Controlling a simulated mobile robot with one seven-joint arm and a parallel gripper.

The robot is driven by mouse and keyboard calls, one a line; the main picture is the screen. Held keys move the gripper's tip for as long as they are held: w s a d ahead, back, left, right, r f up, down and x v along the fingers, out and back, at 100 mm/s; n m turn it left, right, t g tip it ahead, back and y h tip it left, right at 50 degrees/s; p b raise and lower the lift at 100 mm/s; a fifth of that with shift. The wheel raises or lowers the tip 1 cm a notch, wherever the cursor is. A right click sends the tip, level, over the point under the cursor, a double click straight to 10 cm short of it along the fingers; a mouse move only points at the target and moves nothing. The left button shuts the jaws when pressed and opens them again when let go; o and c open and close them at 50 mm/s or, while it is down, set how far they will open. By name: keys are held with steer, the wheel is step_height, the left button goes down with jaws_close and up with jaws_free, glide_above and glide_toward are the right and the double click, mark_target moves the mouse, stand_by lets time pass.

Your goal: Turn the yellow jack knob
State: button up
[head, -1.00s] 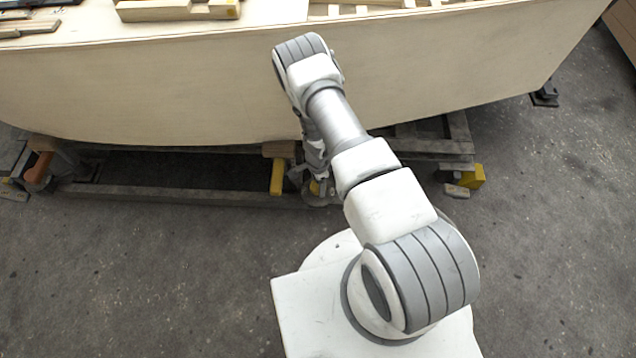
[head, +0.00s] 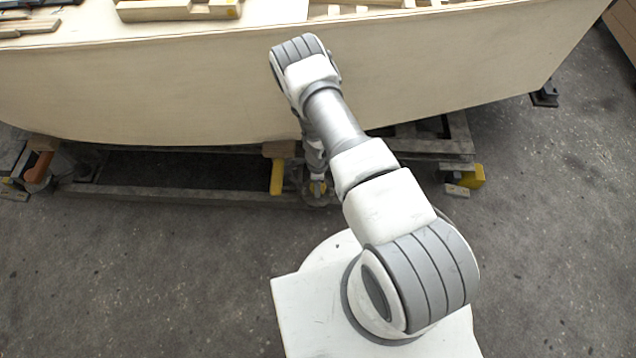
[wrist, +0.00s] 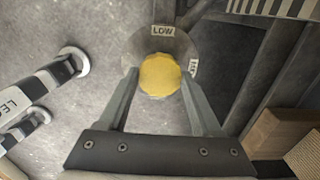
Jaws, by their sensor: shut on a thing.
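The yellow jack knob (wrist: 160,75) is round with a scalloped edge. It sits in front of a grey disc (wrist: 143,42) with a "LOW" label at its top and another label, not fully readable, at its right. My gripper (wrist: 160,82) has one finger on each side of the knob and is shut on it. In the head view, my gripper (head: 317,185) is low beside the hull's cradle, with a small yellow patch at its tip. My arm hides much of the jack there.
The plywood hull (head: 150,90) rises behind and above my gripper. A wooden cradle (head: 180,193) with a yellow post (head: 277,177) lies under it. Open floor lies in front.

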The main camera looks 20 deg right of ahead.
steer(key=o, duration=1.4)
step_height(320, 180, up, 17)
steer(key=p, duration=0.6)
steer(key=shift+r+p, duration=0.2)
steer(key=shift+p, duration=0.1)
